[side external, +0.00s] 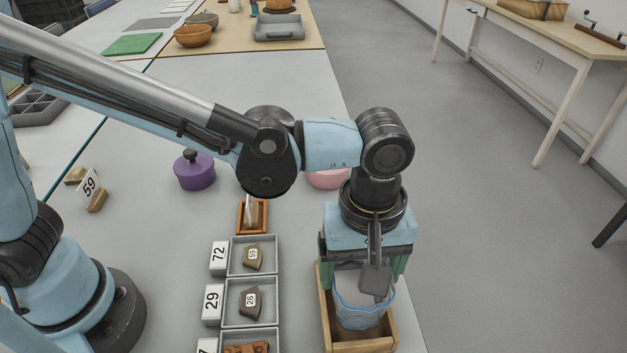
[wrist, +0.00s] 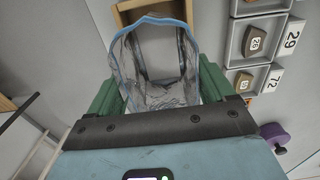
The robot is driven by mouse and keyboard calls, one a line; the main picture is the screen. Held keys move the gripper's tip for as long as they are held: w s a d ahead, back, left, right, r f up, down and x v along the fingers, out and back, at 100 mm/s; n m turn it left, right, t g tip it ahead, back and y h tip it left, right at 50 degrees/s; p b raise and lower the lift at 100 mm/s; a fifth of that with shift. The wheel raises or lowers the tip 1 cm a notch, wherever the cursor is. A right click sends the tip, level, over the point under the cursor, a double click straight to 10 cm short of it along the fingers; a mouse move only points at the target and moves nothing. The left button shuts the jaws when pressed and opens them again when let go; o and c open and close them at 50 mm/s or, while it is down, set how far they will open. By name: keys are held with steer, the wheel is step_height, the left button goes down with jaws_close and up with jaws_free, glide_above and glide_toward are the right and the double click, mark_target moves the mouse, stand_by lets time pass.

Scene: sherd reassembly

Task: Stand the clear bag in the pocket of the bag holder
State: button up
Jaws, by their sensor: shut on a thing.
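The clear bag (side external: 358,312) has a blue rim and hangs open-mouthed under my gripper (side external: 362,270). In the wrist view the bag (wrist: 155,75) spans the space between the green fingers of my gripper (wrist: 158,92), which is shut on it. A light wooden open-topped box (side external: 362,346), which looks like the bag holder, is below the bag; part of it also shows in the wrist view (wrist: 125,12). The bag overlaps the box's opening in the side view. I cannot tell whether its base touches the floor of the pocket.
Grey trays (side external: 251,313) with labelled sherds stand left of the wooden box, beside number cards (side external: 212,303). A small brown wooden stand (side external: 242,218) is behind them. A purple lidded pot (side external: 194,172) and a pink one (side external: 328,180) stand farther back. The table's right edge is close.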

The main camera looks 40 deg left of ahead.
mark_target(356, 295)
steer(key=shift+f, duration=0.45)
steer(key=shift+f, duration=0.35)
steer(key=shift+f, duration=1.2)
stand_by(1.0)
stand_by(0.3)
steer(key=o, duration=1.2)
step_height(356, 295, up, 12)
steer(key=shift+r, duration=0.1)
